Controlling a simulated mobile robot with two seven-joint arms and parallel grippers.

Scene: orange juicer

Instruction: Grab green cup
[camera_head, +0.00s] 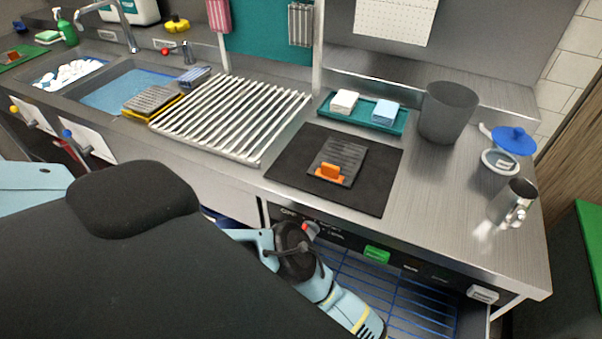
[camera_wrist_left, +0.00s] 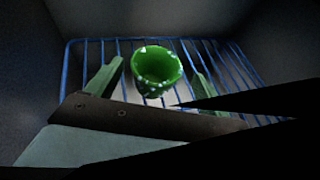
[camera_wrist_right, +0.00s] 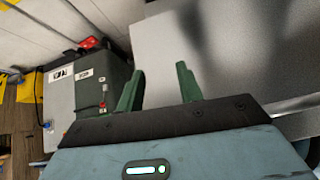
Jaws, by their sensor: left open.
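The green cup (camera_wrist_left: 157,68) shows in the left wrist view, standing on a blue wire rack (camera_wrist_left: 75,70) inside a dim compartment, its open mouth visible. My left gripper (camera_wrist_left: 156,72) is open, with one green finger on each side of the cup in that view. Whether the fingers touch the cup cannot be told. In the head view the cup is not visible, and my left gripper is hidden. My right gripper (camera_wrist_right: 158,80) is open and empty in the right wrist view, away from the cup.
Blue rack bars (camera_head: 405,300) show in the open drawer below the counter. Above, the counter holds a black mat (camera_head: 285,175), a grey bin (camera_head: 447,112), a metal mug (camera_head: 513,203) and a teal tray (camera_head: 345,117). Dark compartment walls (camera_wrist_left: 25,70) surround the left gripper.

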